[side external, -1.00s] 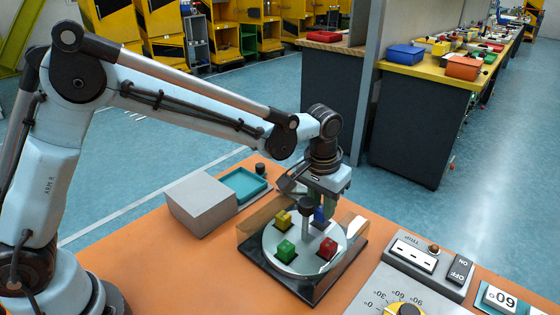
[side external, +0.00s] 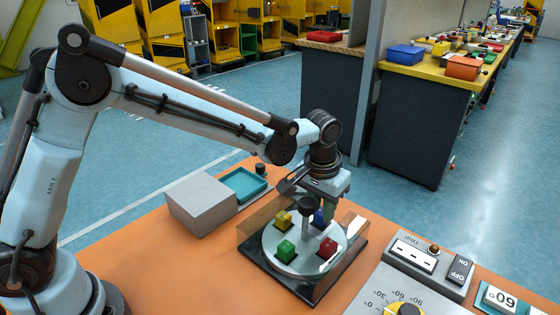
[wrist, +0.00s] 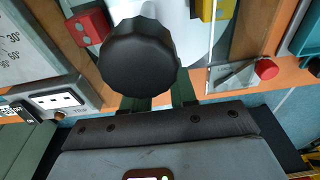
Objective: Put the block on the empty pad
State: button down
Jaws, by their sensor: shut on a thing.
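A round pale turntable (side external: 301,262) stands in a dark, clear-walled frame. It carries a yellow block (side external: 283,218), a green block (side external: 285,250) and a red block (side external: 327,249). A blue block (side external: 319,216) shows at the far side, partly hidden behind the black centre knob (side external: 306,205). I cannot tell whether that block touches the turntable.
A grey box (side external: 201,203) and a teal tray (side external: 243,184), seemingly empty, stand left of the turntable. A TRIP panel (side external: 414,257) with an ON/OFF switch and a yellow dial (side external: 405,308) lie to the right. The orange bench (side external: 170,265) is clear at front left.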

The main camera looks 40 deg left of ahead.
jog(key=shift+f, duration=0.2)
jog(key=c, duration=0.8)
grip_release()
notch_tip(320, 180, up, 12)
jog(key=s+f, duration=0.1)
jog(key=s+a+t, duration=0.2)
jog(key=s+a, duration=0.3)
jog(key=s+a+f+t, duration=0.1)
jog(key=s+a+t, duration=0.1)
jog(key=s+a, duration=0.3)
jog(key=s+a+t, duration=0.1)
jog(key=s+a, duration=0.4)
jog(key=shift+s+f+t, duration=0.3)
jog(key=shift+t, duration=0.1)
